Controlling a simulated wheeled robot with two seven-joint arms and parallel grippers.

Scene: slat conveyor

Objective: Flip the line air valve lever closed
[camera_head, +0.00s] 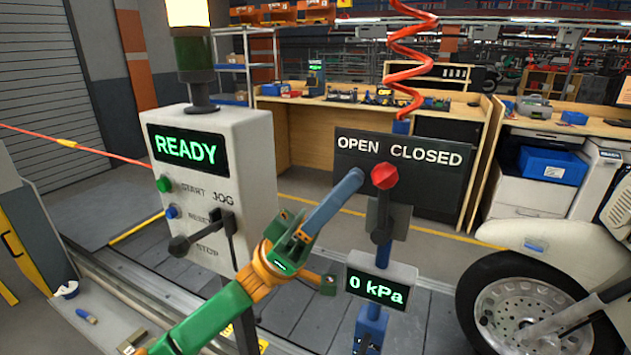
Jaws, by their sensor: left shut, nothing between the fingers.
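The air valve lever has a red ball knob (384,176) on top and a dark pivot (381,236) below. It stands close to upright in front of a black sign (362,152) reading OPEN on the left and CLOSED on the right, the knob below the gap between the words. A display (376,289) under the valve reads 0 kPa. My left gripper (358,176) is shut and empty, its blue-grey tip just left of the knob. I cannot tell whether they touch. My right gripper is not in view.
A grey control box (212,145) reading READY, with buttons and a black lever (203,232), stands left of the valve. A red coiled hose (411,55) hangs above the valve. A vehicle wheel (525,305) is at the right. Workbenches (345,104) stand behind.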

